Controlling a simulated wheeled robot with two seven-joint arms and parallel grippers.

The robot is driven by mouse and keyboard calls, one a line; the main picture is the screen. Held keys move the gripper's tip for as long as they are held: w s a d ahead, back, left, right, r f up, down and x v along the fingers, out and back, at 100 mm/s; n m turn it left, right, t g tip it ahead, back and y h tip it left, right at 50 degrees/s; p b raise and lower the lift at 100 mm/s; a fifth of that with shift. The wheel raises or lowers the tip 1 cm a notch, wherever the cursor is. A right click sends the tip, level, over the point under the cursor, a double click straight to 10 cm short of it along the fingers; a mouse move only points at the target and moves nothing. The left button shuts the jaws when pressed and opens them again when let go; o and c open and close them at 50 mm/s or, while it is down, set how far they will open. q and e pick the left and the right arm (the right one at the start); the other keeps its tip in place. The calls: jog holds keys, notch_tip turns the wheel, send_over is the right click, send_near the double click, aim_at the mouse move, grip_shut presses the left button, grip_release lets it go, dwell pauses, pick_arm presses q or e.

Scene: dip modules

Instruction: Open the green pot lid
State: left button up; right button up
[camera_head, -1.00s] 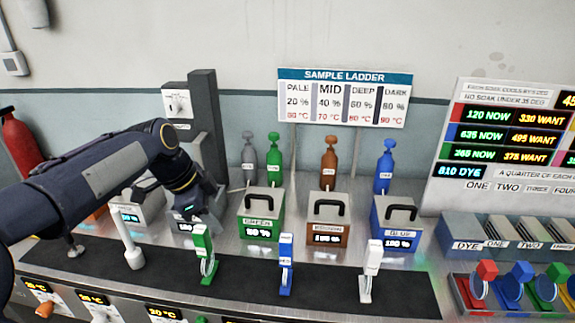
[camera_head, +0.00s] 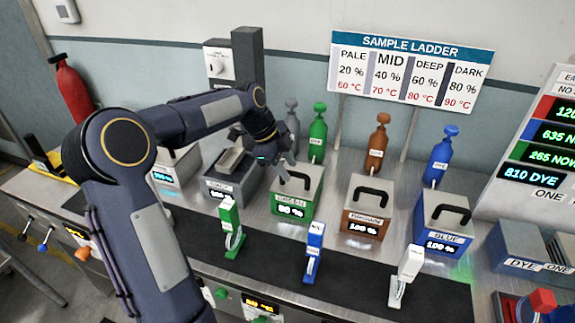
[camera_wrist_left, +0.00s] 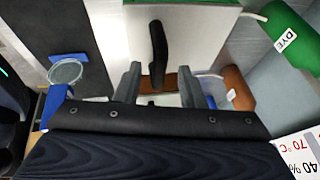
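The green pot (camera_head: 291,204) stands on the metal counter, with a pale lid and a black arched handle (camera_head: 294,178). Its label reads 80 % or similar. My left gripper (camera_head: 284,163) is just above and behind this lid, partly hidden by its own wrist. In the left wrist view its two grey fingers (camera_wrist_left: 158,86) are apart, with the black handle (camera_wrist_left: 157,50) showing between them against the pale lid (camera_wrist_left: 200,35). I see no finger touching the handle. My right gripper is in neither view.
The brown pot (camera_head: 364,219) and blue pot (camera_head: 441,228) stand to the right, a grey pot (camera_head: 226,192) to the left. Behind are a green bottle (camera_head: 318,130) and other dye bottles. Green, blue (camera_head: 314,250) and white clips stand on the black strip in front.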

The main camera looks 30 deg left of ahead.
pick_arm(q)
jog(key=shift+d+f, duration=0.1)
jog(key=shift+f, duration=0.15)
jog(key=shift+c, duration=0.2)
grip_shut()
jog(key=shift+r, duration=0.1)
